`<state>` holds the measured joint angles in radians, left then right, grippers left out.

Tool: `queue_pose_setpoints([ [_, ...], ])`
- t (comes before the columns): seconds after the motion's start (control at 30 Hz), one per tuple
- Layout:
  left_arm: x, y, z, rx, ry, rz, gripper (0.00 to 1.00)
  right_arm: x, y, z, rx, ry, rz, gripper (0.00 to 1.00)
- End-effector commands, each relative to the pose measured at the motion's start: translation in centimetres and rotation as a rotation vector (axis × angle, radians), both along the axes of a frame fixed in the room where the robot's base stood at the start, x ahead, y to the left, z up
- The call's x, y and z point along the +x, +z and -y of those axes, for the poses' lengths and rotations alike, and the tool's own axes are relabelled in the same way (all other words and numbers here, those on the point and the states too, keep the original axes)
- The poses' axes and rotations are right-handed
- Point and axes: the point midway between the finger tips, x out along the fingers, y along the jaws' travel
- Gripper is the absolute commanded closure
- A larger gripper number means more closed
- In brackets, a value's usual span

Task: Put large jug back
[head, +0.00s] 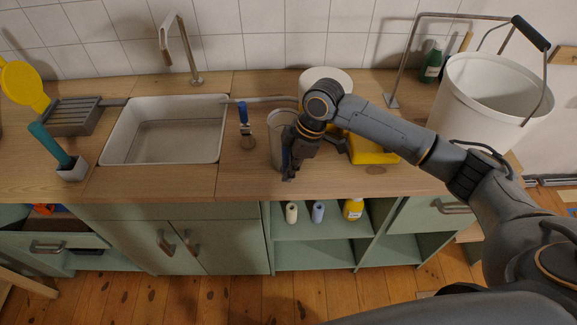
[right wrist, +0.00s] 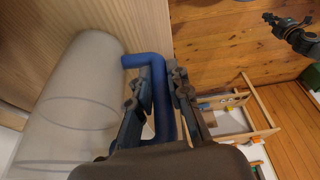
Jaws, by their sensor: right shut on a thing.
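The large jug (head: 278,143) is a clear, tall vessel on the wooden counter, right of the sink, partly hidden by my right gripper. In the right wrist view its clear body (right wrist: 72,98) lies left of the fingers, and its blue handle (right wrist: 143,60) passes between them. My right gripper (head: 290,172) is shut on this handle; in the right wrist view the fingers (right wrist: 161,90) sit on both sides of it. Whether the jug's base touches the counter is unclear. A dark arm end, apparently my left gripper (right wrist: 285,27), shows at the upper right; its fingers are not clear.
A white sink (head: 120,140) lies left of the jug, with a blue-handled tool (head: 244,117) between them. A white tub (head: 330,80) and a yellow object (head: 370,153) stand close to my right arm. A big white bucket (head: 480,95) stands farther right. The counter's front edge is close.

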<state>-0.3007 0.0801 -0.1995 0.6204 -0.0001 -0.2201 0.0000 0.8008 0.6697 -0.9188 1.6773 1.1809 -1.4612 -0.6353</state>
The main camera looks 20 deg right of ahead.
Motion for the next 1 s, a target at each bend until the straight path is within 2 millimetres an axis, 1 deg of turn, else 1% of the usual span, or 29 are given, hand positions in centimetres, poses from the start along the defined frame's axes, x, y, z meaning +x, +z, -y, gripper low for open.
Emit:
queue_pose_setpoints([
  [0.07, 0.0, 0.0, 0.0, 0.0, 0.0, 0.0, 1.0, 0.0, -0.2, 0.0, 0.001, 0.0, 0.001, 1.0],
  [0.1, 0.0, 0.0, 0.0, 0.0, 0.0, 0.001, 1.0, 0.0, -0.3, 0.0, 0.0, 0.0, 0.0, 0.8],
  [0.17, 0.0, 0.0, 0.0, 0.0, 0.0, 0.001, 1.0, 0.0, -0.2, 0.0, 0.0, 0.0, 0.0, 0.68],
  [0.2, 0.0, 0.0, 0.0, 0.0, 0.0, 0.001, 1.0, 0.0, -0.2, 0.0, 0.0, 0.0, 0.0, 0.6],
  [0.5, 0.1, 0.0, 0.0, 0.0, -0.001, 0.001, 1.0, 0.0, -0.2, 0.0, 0.0, 0.0, 0.0, 0.6],
  [0.63, 0.1, -0.1, 0.0, 0.0, -0.001, 0.001, 1.0, 0.0, 0.6, 0.2, 0.001, -0.001, 0.003, 0.6],
  [0.77, 0.1, -0.5, 0.0, 0.0, -0.001, 0.001, 1.0, 0.0, 2.7, 0.9, -0.001, -0.002, 0.005, 0.6],
  [1.0, 0.1, -1.1, 0.0, 0.0, -0.001, 0.001, 1.0, -0.4, 7.7, 2.4, 0.001, -0.001, 0.004, 0.6],
])
